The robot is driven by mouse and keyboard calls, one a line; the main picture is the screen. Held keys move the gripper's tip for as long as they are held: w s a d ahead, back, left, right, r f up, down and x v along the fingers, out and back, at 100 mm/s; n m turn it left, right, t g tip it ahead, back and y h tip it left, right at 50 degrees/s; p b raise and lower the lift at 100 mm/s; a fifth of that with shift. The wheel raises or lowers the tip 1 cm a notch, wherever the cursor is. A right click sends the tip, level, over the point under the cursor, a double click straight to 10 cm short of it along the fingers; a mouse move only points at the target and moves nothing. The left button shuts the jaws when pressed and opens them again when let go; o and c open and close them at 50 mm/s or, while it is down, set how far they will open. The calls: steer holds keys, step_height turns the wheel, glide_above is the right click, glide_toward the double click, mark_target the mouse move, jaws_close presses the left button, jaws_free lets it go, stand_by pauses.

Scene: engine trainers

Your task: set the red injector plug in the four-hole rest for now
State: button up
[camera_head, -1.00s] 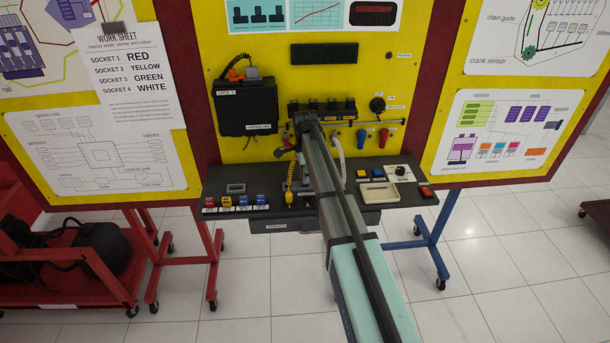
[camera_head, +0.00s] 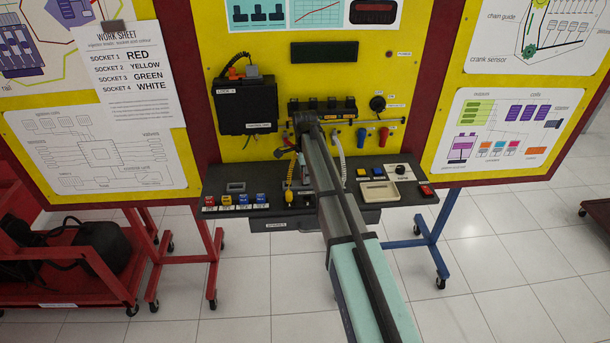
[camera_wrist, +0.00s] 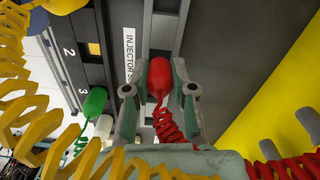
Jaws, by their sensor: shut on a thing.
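The red injector plug (camera_wrist: 160,78) is between the two fingers of my gripper (camera_wrist: 160,92) in the wrist view, and the gripper is shut on it. Its red coiled lead (camera_wrist: 172,125) trails below. In the head view my arm hides the plug and fingertips, in front of the yellow panel's middle. A dark strip with numbers 2 and 3 (camera_wrist: 75,60) lies left of the plug, apart from it. A green plug (camera_wrist: 95,101) is by the 3. I cannot make out the four-hole rest for certain.
Yellow coiled lead (camera_wrist: 20,65) crosses the wrist view's left side. In the head view, a dark shelf (camera_head: 225,205) carries small coloured blocks and a beige tray (camera_head: 380,193). A black box (camera_head: 247,107) is on the panel.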

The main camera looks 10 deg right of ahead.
steer(key=shift+f, duration=0.55)
steer(key=o, duration=0.7)
steer(key=shift+r, duration=0.1)
steer(key=shift+r+p, duration=1.15)
steer(key=shift+r, duration=1.5)
steer(key=shift+r+p, duration=0.55)
steer(key=shift+r, duration=0.6)
